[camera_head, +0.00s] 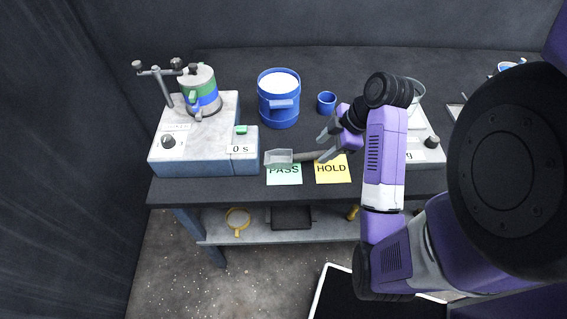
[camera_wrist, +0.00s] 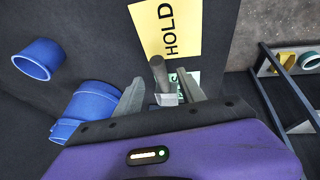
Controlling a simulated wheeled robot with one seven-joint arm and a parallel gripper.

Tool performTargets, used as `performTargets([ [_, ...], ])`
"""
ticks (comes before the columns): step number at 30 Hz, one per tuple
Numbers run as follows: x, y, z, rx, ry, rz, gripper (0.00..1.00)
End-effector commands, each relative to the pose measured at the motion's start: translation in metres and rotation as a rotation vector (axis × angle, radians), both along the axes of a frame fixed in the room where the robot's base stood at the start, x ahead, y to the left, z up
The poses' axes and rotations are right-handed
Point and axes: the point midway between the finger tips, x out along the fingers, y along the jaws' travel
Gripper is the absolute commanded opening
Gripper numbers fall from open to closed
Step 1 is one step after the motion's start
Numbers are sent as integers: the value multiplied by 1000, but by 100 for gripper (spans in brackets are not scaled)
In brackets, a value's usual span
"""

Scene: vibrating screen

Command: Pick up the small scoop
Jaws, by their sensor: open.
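The small scoop (camera_head: 279,157) lies on the dark table beside the green PASS card, with its grey square bowl to the left and its dark handle pointing right. In the wrist view the scoop's handle (camera_wrist: 158,70) shows between my fingers, with part of the bowl below it. My gripper (camera_head: 326,146) is open, its fingers on either side of the handle near its right end. In the wrist view my gripper (camera_wrist: 160,98) has clear gaps between each finger and the handle. Most of the bowl is hidden by my gripper's body there.
The PASS card (camera_head: 284,176) and yellow HOLD card (camera_head: 333,172) lie at the table's front. A blue tub (camera_head: 279,112) with white contents and a small blue cup (camera_head: 326,102) stand behind. The shaker machine (camera_head: 195,145) stands left, a scale (camera_head: 428,149) right.

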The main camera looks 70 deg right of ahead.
Motion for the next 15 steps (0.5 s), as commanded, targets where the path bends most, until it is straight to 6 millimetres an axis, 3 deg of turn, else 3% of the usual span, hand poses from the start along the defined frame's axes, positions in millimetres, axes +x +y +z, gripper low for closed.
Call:
performTargets([
  [9,13,1,-34,0,1,-1,47],
  [15,21,0,-45,1,0,-2,47],
])
